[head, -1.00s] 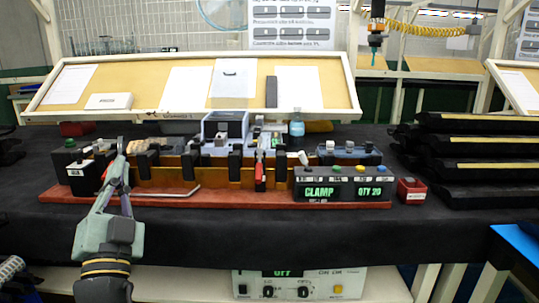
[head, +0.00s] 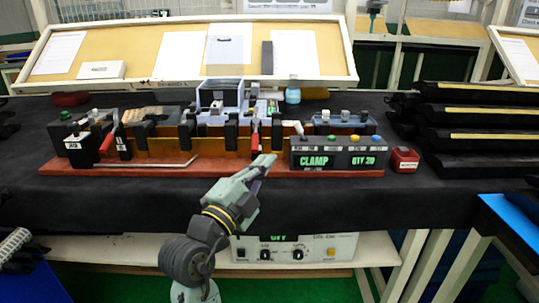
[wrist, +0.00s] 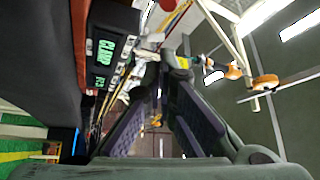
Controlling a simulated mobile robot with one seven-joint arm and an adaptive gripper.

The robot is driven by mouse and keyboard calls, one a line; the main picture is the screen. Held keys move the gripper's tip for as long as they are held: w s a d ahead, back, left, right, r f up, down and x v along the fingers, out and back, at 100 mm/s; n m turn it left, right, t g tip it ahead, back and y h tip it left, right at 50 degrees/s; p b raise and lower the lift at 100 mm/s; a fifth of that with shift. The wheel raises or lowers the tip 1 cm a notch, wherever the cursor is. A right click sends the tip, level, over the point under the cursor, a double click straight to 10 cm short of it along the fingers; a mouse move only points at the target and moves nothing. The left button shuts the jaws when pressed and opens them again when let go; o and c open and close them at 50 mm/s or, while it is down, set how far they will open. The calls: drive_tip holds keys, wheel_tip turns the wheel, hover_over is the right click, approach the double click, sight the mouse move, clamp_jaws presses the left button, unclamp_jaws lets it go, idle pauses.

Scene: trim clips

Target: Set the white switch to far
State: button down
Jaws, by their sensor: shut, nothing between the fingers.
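The white switch (head: 299,128) is a small white lever on the top left end of the black control box (head: 338,160), which reads CLAMP and QTY 20. The lever leans to the left in the head view. My gripper (head: 270,160) is shut and empty. In the head view its tips appear just left of the box's front face, a little below the switch. The wrist view shows the dark fingers (wrist: 152,78) meeting at the tips, with the lit CLAMP display (wrist: 98,58) to their left. I cannot make out the switch clearly there.
Several coloured buttons sit along the box top, right of the switch. A long fixture with black clamps and red handles (head: 255,142) runs to the left on a red base (head: 220,168). A red block (head: 404,160) stands at right, near stacked black trays (head: 475,140).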

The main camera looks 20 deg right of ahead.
drive_tip(key=p, duration=0.4)
approach(299, 126)
drive_tip(key=x, duration=0.5)
drive_tip(key=shift+w+a, duration=0.2)
drive_tip(key=shift+w, duration=0.05)
drive_tip(key=shift+p+x, duration=0.45)
drive_tip(key=shift+x, duration=0.35)
drive_tip(key=shift+w+f, duration=0.1)
drive_tip(key=shift+f, duration=0.05)
drive_tip(key=shift+d+r+m+g+b, duration=0.2)
drive_tip(key=shift+m+g+b, duration=0.1)
drive_tip(key=shift+m+b, duration=0.3)
drive_tip(key=shift+d+r+m+g+b, duration=0.15)
drive_tip(key=shift+m+g+b, duration=0.25)
drive_tip(key=shift+m, duration=0.3)
drive_tip(key=shift+s+d+r+m+g+y+b, duration=0.25)
drive_tip(key=shift+m+g+y+b, duration=0.35)
drive_tip(key=shift+m, duration=0.4)
drive_tip(key=m+y, duration=0.1)
drive_tip(key=d+m+y, duration=0.1)
drive_tip(key=m, duration=0.1)
drive_tip(key=shift+s+d+r+g, duration=0.15)
drive_tip(key=shift+d+r+g, duration=0.15)
drive_tip(key=shift+r, duration=0.05)
drive_tip(key=shift+s, duration=0.15)
